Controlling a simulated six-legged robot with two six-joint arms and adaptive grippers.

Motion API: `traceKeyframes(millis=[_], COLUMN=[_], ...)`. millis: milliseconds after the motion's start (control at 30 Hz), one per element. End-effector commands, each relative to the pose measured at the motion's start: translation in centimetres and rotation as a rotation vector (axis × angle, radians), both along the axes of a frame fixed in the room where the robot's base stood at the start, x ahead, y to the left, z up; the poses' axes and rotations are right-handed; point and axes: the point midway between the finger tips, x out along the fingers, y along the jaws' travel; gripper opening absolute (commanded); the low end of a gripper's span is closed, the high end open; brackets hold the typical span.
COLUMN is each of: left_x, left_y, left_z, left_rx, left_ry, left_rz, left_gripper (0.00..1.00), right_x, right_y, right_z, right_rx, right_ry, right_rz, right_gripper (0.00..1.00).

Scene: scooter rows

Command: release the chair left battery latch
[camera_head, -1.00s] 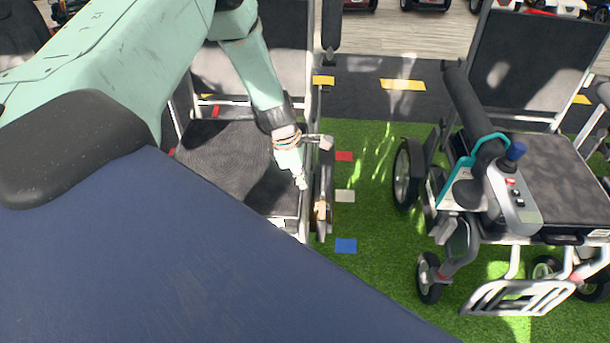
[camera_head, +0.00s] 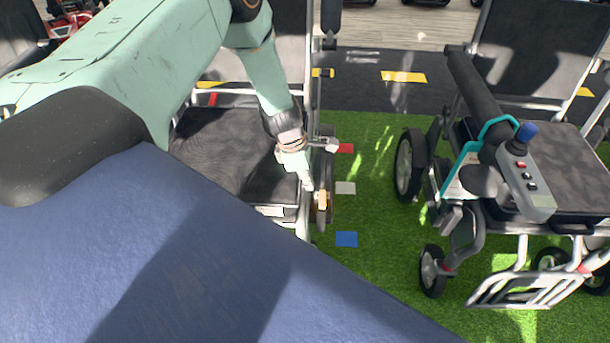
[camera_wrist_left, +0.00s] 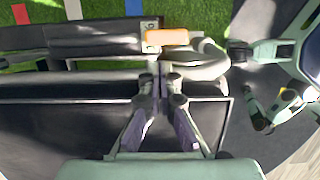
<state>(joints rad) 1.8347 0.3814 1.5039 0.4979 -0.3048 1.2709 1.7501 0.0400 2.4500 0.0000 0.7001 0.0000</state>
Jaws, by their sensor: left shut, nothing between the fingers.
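The chair (camera_head: 225,150) with a black seat and light metal frame stands at the left centre of the head view, partly hidden by my arm. A small orange-tan piece (camera_head: 322,201), which looks like the latch, is on its right side; it shows as an orange bar (camera_wrist_left: 167,37) in the left wrist view. My left gripper (camera_head: 307,184) is shut and empty, just above and left of that piece. In the wrist view its fingertips (camera_wrist_left: 163,82) are together over the chair's side frame, apart from the orange bar. I cannot tell whether they touch the frame.
A second wheelchair (camera_head: 540,170) with a joystick armrest stands at the right. Green turf (camera_head: 375,230) with red, white and blue patches lies open between the chairs. A dark strip (camera_head: 370,80) with yellow marks runs behind. My blue body fills the lower left.

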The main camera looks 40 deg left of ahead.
Motion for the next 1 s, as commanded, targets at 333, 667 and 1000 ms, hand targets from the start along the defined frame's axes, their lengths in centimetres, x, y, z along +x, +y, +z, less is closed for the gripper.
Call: traceKeyframes(millis=[333, 667, 1000], left_x=[0.5, 0.5, 0.3], left_y=[-0.8, -0.9, -0.5], left_z=[-3.6, -3.9, -3.9], left_rx=[0.0, 0.0, 0.0], left_ry=[0.0, 0.0, 0.0], left_rz=[-0.001, -0.001, -0.001], left_gripper=[0.0, 0.0, 0.0], right_x=[0.0, 0.0, 0.0], right_y=[0.0, 0.0, 0.0], right_z=[-2.5, -2.6, -2.4], right_rx=[0.0, 0.0, 0.0], right_ry=[0.0, 0.0, 0.0], right_rz=[0.0, 0.0, 0.0], right_gripper=[0.4, 0.4, 0.4])
